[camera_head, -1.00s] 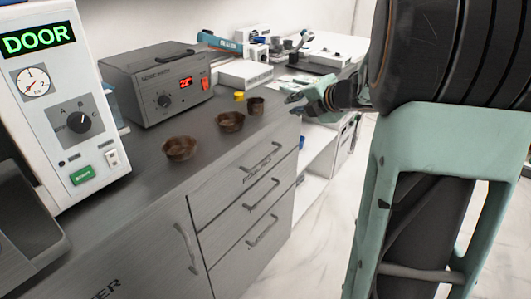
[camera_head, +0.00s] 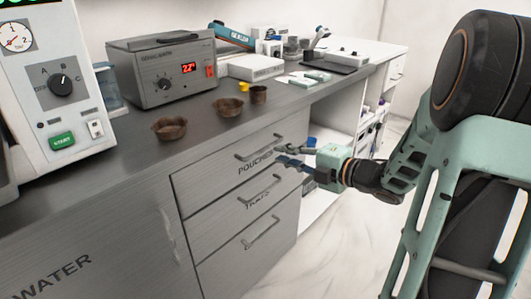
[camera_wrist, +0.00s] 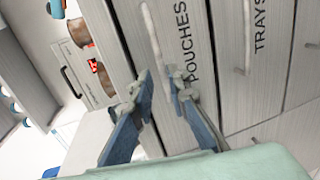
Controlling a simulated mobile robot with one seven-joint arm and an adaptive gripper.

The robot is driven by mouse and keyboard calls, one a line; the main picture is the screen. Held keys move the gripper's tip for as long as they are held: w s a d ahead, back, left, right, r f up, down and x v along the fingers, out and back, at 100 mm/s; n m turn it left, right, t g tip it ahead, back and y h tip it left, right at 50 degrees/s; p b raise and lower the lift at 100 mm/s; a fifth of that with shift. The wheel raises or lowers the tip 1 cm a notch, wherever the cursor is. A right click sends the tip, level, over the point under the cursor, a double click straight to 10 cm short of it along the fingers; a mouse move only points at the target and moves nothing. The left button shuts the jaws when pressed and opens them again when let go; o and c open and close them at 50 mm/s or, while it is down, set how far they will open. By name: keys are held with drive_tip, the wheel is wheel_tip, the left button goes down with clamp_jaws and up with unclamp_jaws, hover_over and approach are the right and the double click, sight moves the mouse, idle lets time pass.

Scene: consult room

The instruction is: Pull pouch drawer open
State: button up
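The pouch drawer (camera_head: 215,172), labelled POUCHES, is the top drawer of the grey cabinet and looks closed flush. Its bar handle (camera_head: 258,149) runs along the front near the top edge. My gripper (camera_head: 282,156) is in front of this drawer at the handle's right end. In the wrist view, the drawer front (camera_wrist: 182,75) fills the middle, and the pale handle (camera_wrist: 151,30) runs toward the space between my open fingers (camera_wrist: 158,80). The fingers stand apart on either side of the handle's line. Whether they touch the handle I cannot tell.
The trays drawer (camera_head: 240,203) and another drawer lie below. Brown bowls (camera_head: 169,128), a small brown cup (camera_head: 258,95) and a grey device (camera_head: 163,68) stand on the counter. An open shelf (camera_head: 318,192) is right of the drawers. Open floor (camera_head: 335,245) lies in front.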

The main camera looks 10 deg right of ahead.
sight(266, 149)
drive_tip(key=b+x, duration=0.1)
drive_tip(key=x, duration=0.7)
drive_tip(key=shift+b, duration=0.35)
drive_tip(key=shift+c, duration=0.2)
clamp_jaws()
